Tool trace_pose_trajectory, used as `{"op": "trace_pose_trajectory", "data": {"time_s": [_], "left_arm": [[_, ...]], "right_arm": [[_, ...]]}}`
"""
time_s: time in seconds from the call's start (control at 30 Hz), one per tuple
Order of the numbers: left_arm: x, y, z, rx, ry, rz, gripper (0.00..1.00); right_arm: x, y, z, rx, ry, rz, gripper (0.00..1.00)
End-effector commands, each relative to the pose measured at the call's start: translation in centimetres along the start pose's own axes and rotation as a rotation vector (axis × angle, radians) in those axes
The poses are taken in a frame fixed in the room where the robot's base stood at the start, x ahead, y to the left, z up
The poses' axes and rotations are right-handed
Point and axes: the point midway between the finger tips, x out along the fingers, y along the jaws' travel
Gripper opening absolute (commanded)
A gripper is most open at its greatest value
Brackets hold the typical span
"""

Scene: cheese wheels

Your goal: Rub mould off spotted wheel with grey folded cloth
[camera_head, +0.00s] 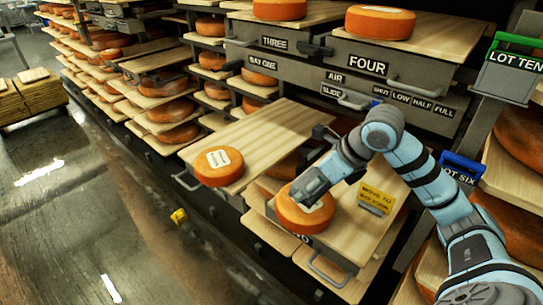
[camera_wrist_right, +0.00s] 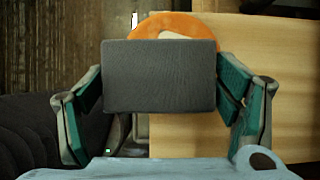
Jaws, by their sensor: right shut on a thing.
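My right gripper (camera_head: 306,192) reaches in from the right, low over an orange cheese wheel (camera_head: 303,216) on a pulled-out wooden board. In the wrist view my right gripper (camera_wrist_right: 160,82) is shut on the grey folded cloth (camera_wrist_right: 160,75), a flat dark rectangle held between teal fingers. The orange wheel (camera_wrist_right: 178,21) shows behind the cloth's top edge, with part of a pale label. The cloth hides most of it. I cannot tell whether the cloth touches the wheel, and no mould spots are clear. My left gripper is not in view.
Another labelled wheel (camera_head: 219,166) sits on the neighbouring pulled-out board (camera_head: 265,135). A yellow sign (camera_head: 377,198) stands right of my gripper. A grey panel with levers and labels (camera_head: 350,75) stands behind. Racks of wheels line the back left and right. The floor at left is mostly open.

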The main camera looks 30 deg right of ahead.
Motion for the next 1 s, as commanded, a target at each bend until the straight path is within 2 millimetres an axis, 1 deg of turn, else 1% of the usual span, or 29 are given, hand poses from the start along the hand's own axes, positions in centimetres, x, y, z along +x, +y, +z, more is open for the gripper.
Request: {"op": "trace_pose_trajectory", "data": {"time_s": [0.03, 0.1, 0.3, 0.87, 0.93, 0.97, 1.0], "left_arm": [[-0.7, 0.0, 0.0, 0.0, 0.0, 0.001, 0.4], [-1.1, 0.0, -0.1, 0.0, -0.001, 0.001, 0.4], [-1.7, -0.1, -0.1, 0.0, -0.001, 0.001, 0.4], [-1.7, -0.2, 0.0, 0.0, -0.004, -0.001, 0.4], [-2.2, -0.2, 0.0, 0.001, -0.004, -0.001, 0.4], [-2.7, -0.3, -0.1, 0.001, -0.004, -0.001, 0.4], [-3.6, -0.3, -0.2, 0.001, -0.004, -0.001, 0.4]], "right_arm": [[-0.7, -0.1, 0.4, 0.001, -0.001, -0.002, 0.38], [-1.3, -0.1, 0.6, 0.002, -0.001, -0.003, 0.38], [-2.1, -0.1, 1.0, 0.005, -0.001, -0.003, 0.38], [-2.2, -0.1, 1.0, 0.005, -0.001, -0.003, 0.38], [-2.6, -0.2, 1.2, 0.005, -0.001, -0.003, 0.38], [-3.0, -0.1, 1.5, 0.005, -0.001, -0.003, 0.38], [-3.9, -0.1, 1.9, 0.005, -0.001, -0.003, 0.38]]}}
